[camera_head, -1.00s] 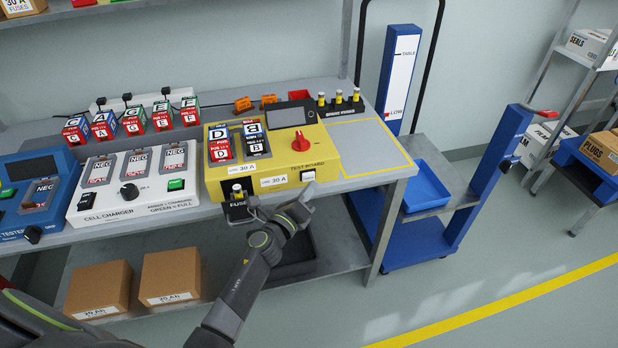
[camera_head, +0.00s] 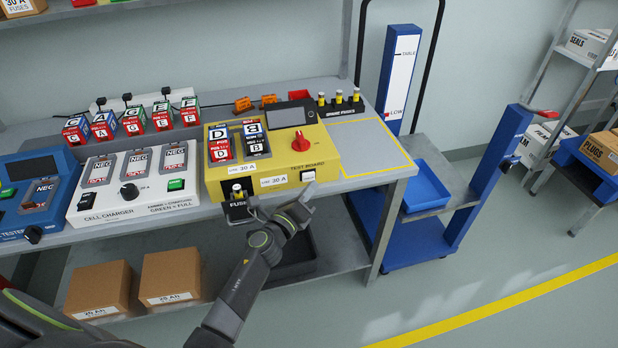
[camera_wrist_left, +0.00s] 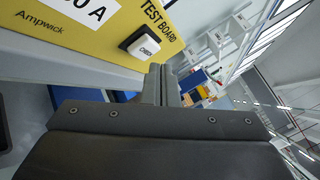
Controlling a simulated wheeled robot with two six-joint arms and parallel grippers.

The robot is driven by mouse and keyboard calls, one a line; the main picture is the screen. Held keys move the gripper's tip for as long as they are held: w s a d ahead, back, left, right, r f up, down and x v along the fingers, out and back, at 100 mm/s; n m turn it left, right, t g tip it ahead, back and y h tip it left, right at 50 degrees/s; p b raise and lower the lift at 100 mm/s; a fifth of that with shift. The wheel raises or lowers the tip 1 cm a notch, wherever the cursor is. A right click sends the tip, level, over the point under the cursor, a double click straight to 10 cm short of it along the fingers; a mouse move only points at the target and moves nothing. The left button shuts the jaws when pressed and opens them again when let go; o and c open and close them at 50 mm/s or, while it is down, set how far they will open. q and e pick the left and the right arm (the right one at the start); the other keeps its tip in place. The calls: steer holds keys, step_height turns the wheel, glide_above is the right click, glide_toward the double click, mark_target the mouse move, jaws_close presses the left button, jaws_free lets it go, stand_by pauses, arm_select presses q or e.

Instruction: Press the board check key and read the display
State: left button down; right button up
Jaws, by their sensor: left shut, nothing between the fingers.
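The yellow test board (camera_head: 327,156) stands on the bench. Its white check key (camera_head: 308,175) is on the front face at the right; it also shows in the left wrist view, where the key (camera_wrist_left: 140,43) reads CHECK. The board's small display (camera_head: 292,113) is dark at its top rear, and I read nothing on it. My left gripper (camera_head: 308,191) is shut and empty, just below and in front of the key. In the left wrist view its fingers (camera_wrist_left: 168,82) are together, close beside the key with a visible gap. My right gripper is out of view.
Two blocks marked D and B sit in the board, beside a red knob (camera_head: 299,140). A fuse holder (camera_head: 237,207) juts from its front left, close to my left wrist. A white cell charger (camera_head: 112,210) stands to the left. The yellow-outlined bench area (camera_head: 372,145) at right is clear.

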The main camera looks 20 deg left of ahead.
arm_select(q)
steer(key=shift+w+a, duration=0.1)
steer(key=shift+w+a, duration=0.15)
steer(key=shift+w, duration=0.1)
steer(key=shift+w+a, duration=0.25)
steer(key=shift+w, duration=0.1)
stand_by(1.1)
stand_by(0.4)
steer(key=shift+s+d, duration=0.5)
steer(key=shift+s, duration=0.25)
steer(key=s+d, duration=0.1)
steer(key=s, duration=0.1)
steer(key=s+d+p, duration=0.1)
steer(key=s, duration=0.1)
steer(key=shift+d, duration=0.4)
